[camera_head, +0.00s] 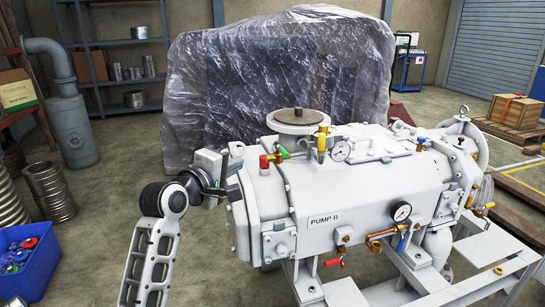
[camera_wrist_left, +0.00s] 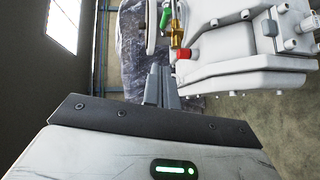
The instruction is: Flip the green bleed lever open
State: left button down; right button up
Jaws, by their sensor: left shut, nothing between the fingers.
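The green bleed lever (camera_head: 283,151) sits on a small brass valve at the top left end of the white pump labelled PUMP B (camera_head: 325,219). A red cap (camera_head: 264,162) is beside it. In the left wrist view the green lever (camera_wrist_left: 166,17) is at the top, with the brass fitting (camera_wrist_left: 177,36) and the red cap (camera_wrist_left: 184,53) next to it. My left gripper (camera_head: 224,168) is left of the valve in the head view, apart from the lever. Its fingers (camera_wrist_left: 160,84) are shut and empty, pointing toward the valve area. My right gripper is not in view.
A plastic-wrapped machine (camera_head: 230,90) stands behind. A blue bin (camera_head: 38,270) is at the lower left. Open floor lies left of the pump.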

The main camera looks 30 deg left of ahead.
pick_arm(q)
jog(key=shift+w, duration=0.1)
send_near(282, 151)
jog(key=w+a, duration=0.4)
jog(key=shift+w+d+f, duration=0.3)
jog(key=shift+w+d, duration=0.3)
jog(key=shift+w+d+f, duration=0.3)
jog(key=shift+w+d, duration=0.3)
jog(key=shift+d, duration=0.05)
jog(key=shift+w+d, duration=0.1)
